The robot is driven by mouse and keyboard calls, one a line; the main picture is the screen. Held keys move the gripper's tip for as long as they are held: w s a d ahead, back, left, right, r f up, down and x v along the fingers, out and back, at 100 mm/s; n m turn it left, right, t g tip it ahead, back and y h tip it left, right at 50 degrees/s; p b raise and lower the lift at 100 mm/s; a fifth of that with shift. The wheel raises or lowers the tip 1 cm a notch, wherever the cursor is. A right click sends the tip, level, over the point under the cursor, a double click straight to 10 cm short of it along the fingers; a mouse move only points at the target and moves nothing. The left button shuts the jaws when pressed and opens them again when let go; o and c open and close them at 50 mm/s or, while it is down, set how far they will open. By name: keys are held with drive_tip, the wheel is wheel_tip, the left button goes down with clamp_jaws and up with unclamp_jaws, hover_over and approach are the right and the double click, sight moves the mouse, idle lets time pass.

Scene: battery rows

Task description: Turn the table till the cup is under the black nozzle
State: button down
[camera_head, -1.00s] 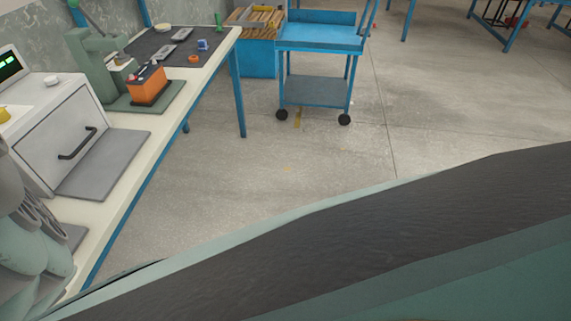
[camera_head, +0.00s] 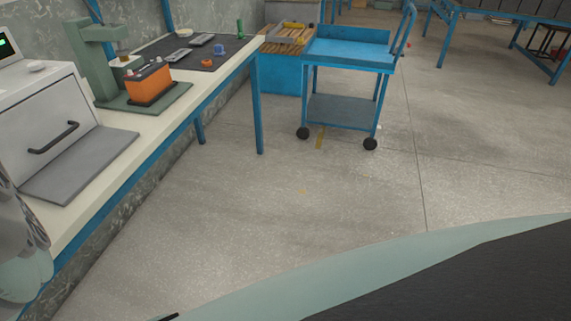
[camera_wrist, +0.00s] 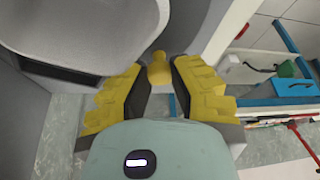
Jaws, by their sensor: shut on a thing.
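My gripper (camera_wrist: 158,78) has yellow ridged fingers and shows in the wrist view. It is shut on a small yellow knob (camera_wrist: 158,72). A large rounded grey body (camera_wrist: 80,30) fills the upper left of that view, close to the left finger; I cannot tell whether it is part of the turning table. I cannot make out the cup or the black nozzle in either view.
In the head view, a long workbench (camera_head: 75,205) on the left holds a white oven-like box (camera_head: 45,125), a green press (camera_head: 95,65) and an orange battery (camera_head: 150,84). A blue cart (camera_head: 345,55) stands beyond. The floor between is clear.

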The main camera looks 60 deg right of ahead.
drive_tip(key=shift+d+f, duration=0.15)
drive_tip(key=shift+d, duration=0.05)
idle(0.3)
drive_tip(key=c, duration=0.7)
unclamp_jaws()
drive_tip(key=shift+a+r+p, duration=0.1)
drive_tip(key=shift+r+p, duration=0.15)
drive_tip(key=shift+p, duration=0.1)
